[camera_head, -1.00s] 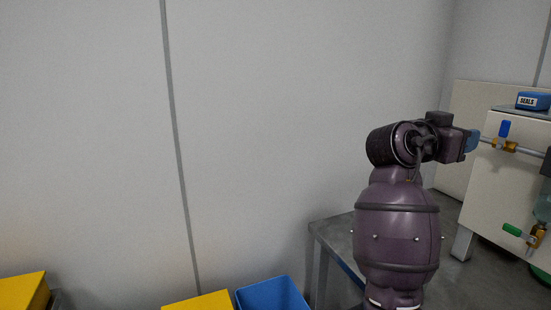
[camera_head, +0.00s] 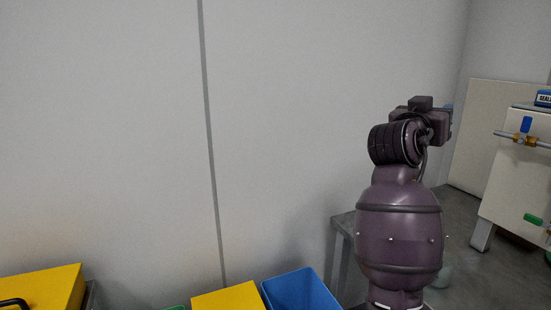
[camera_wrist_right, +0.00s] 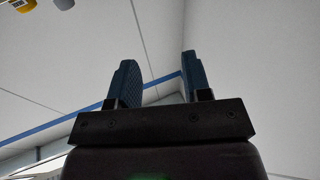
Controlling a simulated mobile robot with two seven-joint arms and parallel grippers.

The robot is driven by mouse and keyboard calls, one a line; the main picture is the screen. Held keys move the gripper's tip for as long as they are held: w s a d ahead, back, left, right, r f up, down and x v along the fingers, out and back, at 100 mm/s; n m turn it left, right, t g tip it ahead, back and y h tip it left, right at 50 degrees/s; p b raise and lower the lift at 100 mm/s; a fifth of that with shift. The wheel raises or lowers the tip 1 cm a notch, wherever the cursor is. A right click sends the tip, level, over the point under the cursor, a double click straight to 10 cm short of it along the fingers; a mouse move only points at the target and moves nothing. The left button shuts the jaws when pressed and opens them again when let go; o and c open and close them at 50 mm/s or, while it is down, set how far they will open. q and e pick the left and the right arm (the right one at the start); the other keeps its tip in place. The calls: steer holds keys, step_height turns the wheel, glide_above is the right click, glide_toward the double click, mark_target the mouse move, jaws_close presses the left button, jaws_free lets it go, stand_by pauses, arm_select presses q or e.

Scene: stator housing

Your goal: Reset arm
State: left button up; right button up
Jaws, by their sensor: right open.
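My right arm, purple and dark, stands raised on the right side of the head view, bent at the top. The tip of its gripper is mostly hidden behind the wrist there. In the right wrist view my right gripper (camera_wrist_right: 158,82) shows two blue fingers set apart, with nothing between them. My left gripper is not in view.
A grey table (camera_head: 343,225) stands behind my right arm. A white panel with a blue-handled valve (camera_head: 526,125) and a green handle (camera_head: 533,219) is at right. A blue bin (camera_head: 300,290) and yellow boxes (camera_head: 228,299) (camera_head: 45,288) line the bottom. The wall area is clear.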

steer(key=w+a+f+n+t+y, duration=0.2)
steer(key=a+f+n+t+y, duration=0.4)
steer(key=f+n+y, duration=0.25)
steer(key=s+a+f+n+g+y, duration=0.1)
steer(key=s+f+y, duration=0.25)
steer(key=f, duration=0.75)
steer(key=s+f+n+y, duration=0.2)
steer(key=s+f+y, duration=0.15)
steer(key=f, duration=0.75)
steer(key=s+d+f+m+g, duration=0.1)
steer(key=s+d+f+g, duration=0.3)
steer(key=s+f, duration=2.3)
steer(key=s+g+h, duration=0.1)
steer(key=s+g, duration=0.2)
steer(key=shift+m+g, duration=0.3)
steer(key=shift+m, duration=0.05)
